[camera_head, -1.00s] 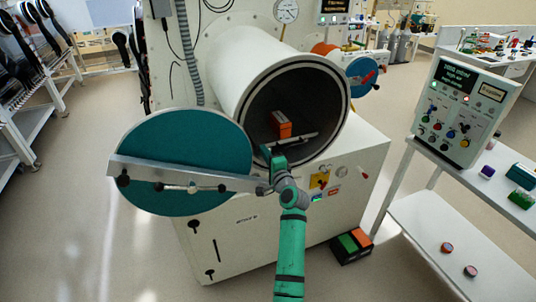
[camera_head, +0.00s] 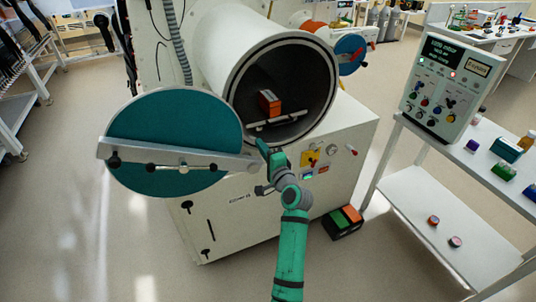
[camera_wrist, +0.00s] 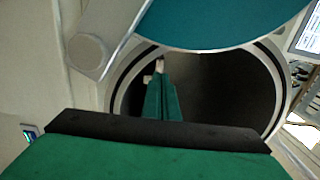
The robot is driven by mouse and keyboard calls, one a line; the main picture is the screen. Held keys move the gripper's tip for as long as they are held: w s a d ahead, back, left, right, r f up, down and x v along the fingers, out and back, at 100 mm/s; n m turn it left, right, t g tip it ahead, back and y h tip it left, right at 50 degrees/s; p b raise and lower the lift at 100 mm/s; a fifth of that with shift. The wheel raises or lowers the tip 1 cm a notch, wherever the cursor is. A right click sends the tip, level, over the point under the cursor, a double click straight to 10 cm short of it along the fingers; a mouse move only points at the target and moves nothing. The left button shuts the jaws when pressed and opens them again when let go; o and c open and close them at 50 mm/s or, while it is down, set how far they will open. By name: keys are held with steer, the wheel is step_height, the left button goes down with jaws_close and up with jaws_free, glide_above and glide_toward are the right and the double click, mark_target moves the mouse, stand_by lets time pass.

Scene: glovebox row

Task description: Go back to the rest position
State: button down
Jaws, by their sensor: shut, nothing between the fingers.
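My green arm reaches up from the bottom of the head view, and my gripper (camera_head: 262,147) is in front of the lower left rim of the round chamber opening. It is empty, and its fingers also show close together in the wrist view (camera_wrist: 162,98). The antechamber (camera_head: 282,90) is a white cylinder with a dark inside. Its round teal door (camera_head: 165,125) with a grey bar stands swung open to the left. An orange box (camera_head: 270,102) sits on a light tray (camera_head: 277,124) inside the chamber.
A control panel (camera_head: 450,80) stands on a white shelf table (camera_head: 440,225) at the right, with several small items. Open floor lies at lower left.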

steer(key=s+f+n+h, duration=0.1)
steer(key=s+f+h, duration=0.1)
steer(key=s+f, duration=0.7)
steer(key=s+f+n+g+h, duration=0.15)
steer(key=s+f, duration=0.45)
steer(key=s, duration=0.7)
steer(key=s+f+n+h, duration=0.1)
steer(key=s+f+h, duration=0.2)
steer(key=s+f, duration=0.55)
steer(key=s+a+r+n, duration=0.1)
steer(key=s+r+n, duration=0.2)
steer(key=s, duration=0.7)
steer(key=s+r+n, duration=0.3)
steer(key=s+n, duration=0.1)
steer(key=s, duration=0.6)
steer(key=s+a+r+n, duration=0.1)
steer(key=s+r+n, duration=0.2)
steer(key=s, duration=0.7)
steer(key=shift+s+a+r, duration=0.3)
steer(key=shift+r, duration=0.15)
steer(key=shift+w, duration=0.15)
steer(key=shift+a, duration=0.1)
